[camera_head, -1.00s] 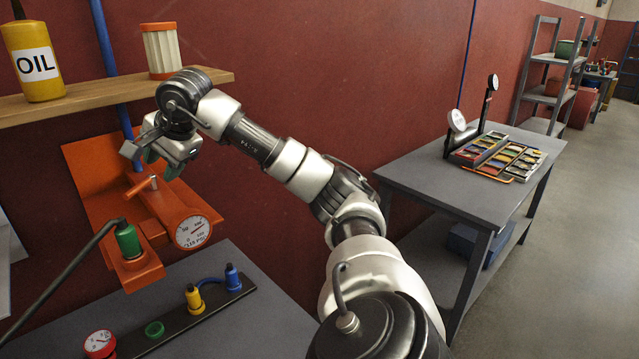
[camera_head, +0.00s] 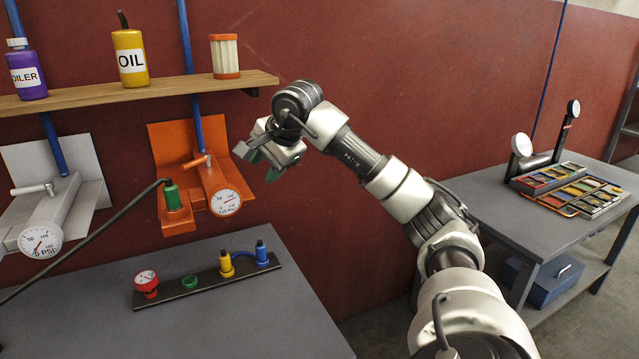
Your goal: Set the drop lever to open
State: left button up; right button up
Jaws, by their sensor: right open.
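I cannot tell from labels which is the drop lever. A green plug (camera_head: 171,197) on a dark hose sits in the orange unit, next to a round gauge (camera_head: 225,202). My right gripper (camera_head: 257,163) is open and empty, to the right of the orange lever and apart from it. My left gripper is out of view.
A wooden shelf (camera_head: 160,92) above holds an oil bottle (camera_head: 130,58), a purple bottle (camera_head: 25,72) and a filter (camera_head: 225,57). A grey bench (camera_head: 230,325) below bears a dark rail (camera_head: 206,284) with coloured fittings. A second table (camera_head: 480,210) stands right.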

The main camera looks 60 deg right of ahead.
aim_at(206, 158)
jog(key=k, duration=0.25)
jog(key=i+z, duration=0.25)
jog(key=i, duration=0.3)
jog(key=i+j+z, duration=0.1)
jog(key=i+z, duration=0.15)
jog(key=i, duration=0.3)
